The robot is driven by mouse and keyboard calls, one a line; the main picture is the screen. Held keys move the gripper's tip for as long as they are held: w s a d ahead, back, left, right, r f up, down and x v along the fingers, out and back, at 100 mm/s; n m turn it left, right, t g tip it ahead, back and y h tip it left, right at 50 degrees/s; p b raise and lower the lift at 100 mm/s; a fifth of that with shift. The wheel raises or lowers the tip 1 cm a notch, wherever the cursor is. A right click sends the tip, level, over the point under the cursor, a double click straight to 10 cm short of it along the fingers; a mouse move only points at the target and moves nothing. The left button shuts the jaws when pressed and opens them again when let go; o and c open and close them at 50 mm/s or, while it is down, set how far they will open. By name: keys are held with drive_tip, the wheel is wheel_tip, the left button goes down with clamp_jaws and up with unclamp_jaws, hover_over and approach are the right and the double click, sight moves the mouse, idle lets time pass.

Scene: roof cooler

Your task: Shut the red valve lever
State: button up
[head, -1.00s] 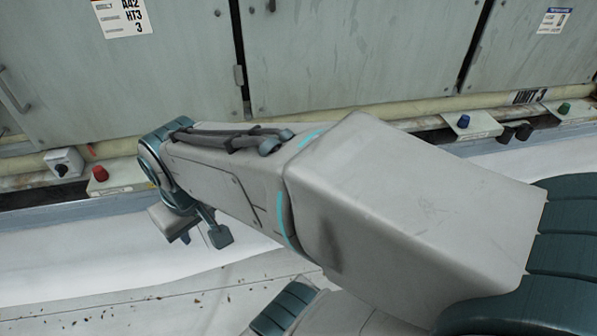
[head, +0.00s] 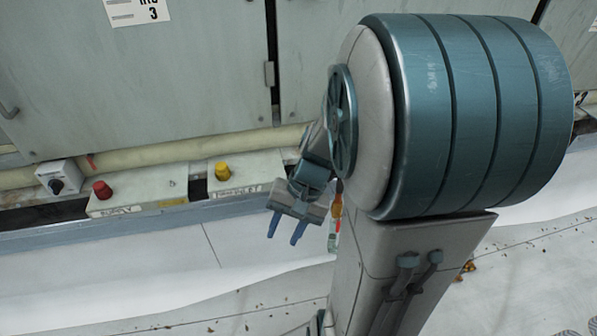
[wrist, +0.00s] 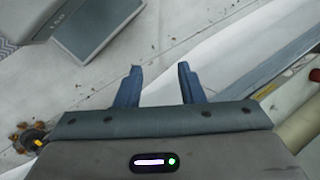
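My gripper (head: 286,229) is open and empty, its two blue fingers pointing down above the pale ledge; they also show apart in the wrist view (wrist: 160,67). A red knob (head: 102,190) sits on a white box (head: 140,191) at the left, well apart from my gripper. A small orange and red piece (head: 337,212) shows just right of my gripper, partly hidden by my arm; I cannot tell whether it is a lever. No valve lever is clearly visible.
A yellow knob (head: 222,171) on a second white box (head: 246,185) and a black knob (head: 56,187) line the wall below grey cabinets (head: 150,80). A pale pipe (head: 200,150) runs behind them. A yellow and black thing (wrist: 38,143) lies at left in the wrist view.

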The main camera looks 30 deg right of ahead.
drive_tip(key=w+d+f+m+t+y+b, duration=0.25)
drive_tip(key=d+f+m+b, duration=0.2)
drive_tip(key=f, duration=0.35)
drive_tip(key=w+d+f+m+t+y+b, duration=0.1)
drive_tip(key=d+f+m+t+y+b, duration=0.15)
drive_tip(key=f+m+t+b, duration=0.4)
drive_tip(key=w+d+f+m+y+b, duration=0.1)
drive_tip(key=w+d+f+m+b, duration=0.2)
drive_tip(key=f, duration=0.6)
drive_tip(key=s+d+f+m+t+h+b, duration=0.2)
drive_tip(key=d+f+m+t+h+b, duration=0.3)
drive_tip(key=d+f+m, duration=0.35)
drive_tip(key=s+d+f+m+t+h+b, duration=0.2)
drive_tip(key=d+f+m+t+h+b, duration=0.15)
drive_tip(key=d+f+m+h, duration=0.5)
drive_tip(key=w+d+n+y+b, duration=0.1)
drive_tip(key=w+b, duration=0.3)
drive_tip(key=w, duration=0.9)
drive_tip(key=shift+w+d+r+t+y, duration=0.3)
drive_tip(key=shift+d+r+t+y, duration=0.05)
drive_tip(key=shift+d+r+t, duration=0.1)
clamp_jaws()
